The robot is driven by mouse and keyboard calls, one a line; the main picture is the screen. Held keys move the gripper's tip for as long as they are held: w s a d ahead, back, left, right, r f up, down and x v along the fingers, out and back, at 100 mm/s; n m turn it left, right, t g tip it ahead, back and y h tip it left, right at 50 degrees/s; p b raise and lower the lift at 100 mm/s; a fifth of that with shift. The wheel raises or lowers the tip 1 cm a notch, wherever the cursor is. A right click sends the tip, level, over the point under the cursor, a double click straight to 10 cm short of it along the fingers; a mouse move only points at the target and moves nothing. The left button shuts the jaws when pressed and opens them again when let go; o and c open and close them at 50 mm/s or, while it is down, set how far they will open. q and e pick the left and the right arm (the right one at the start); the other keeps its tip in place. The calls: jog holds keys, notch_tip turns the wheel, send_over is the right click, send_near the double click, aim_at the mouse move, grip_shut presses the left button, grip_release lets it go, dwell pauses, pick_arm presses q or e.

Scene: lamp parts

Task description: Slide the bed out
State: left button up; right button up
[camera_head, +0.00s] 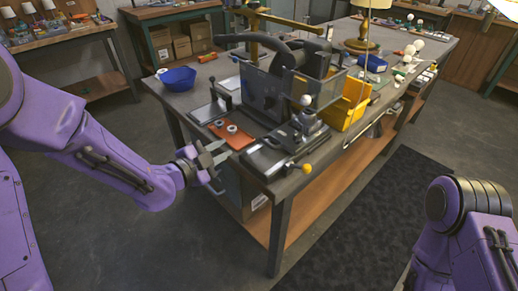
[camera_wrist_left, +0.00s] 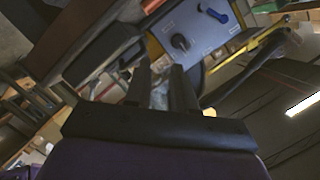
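A grey machine (camera_head: 268,88) with black parts stands on the workbench. A low metal bed (camera_head: 283,148) extends from its base towards the bench's front edge, with a yellow knob (camera_head: 306,167) at its front right.
The bench corner and leg are close to my left gripper. The floor in front is clear.

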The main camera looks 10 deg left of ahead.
aim_at(258, 152)
pick_arm(q)
jog(key=w+d+m+h, duration=0.1)
jog(key=w+d+m, duration=0.1)
jog(key=d+m, duration=0.1)
jog(key=w+d+f+m+g+p, duration=0.1)
jog(key=w+d+m, duration=0.1)
jog(key=d+m, duration=0.1)
jog(key=w+d+f+m+h+p, duration=0.1)
jog(key=w+d+m, duration=0.1)
jog(key=w+m, duration=0.1)
jog(key=shift+d+f+m+g+h, duration=0.2)
jog(key=shift+d+m+g+h, duration=0.15)
jog(key=shift+m, duration=0.35)
grip_shut()
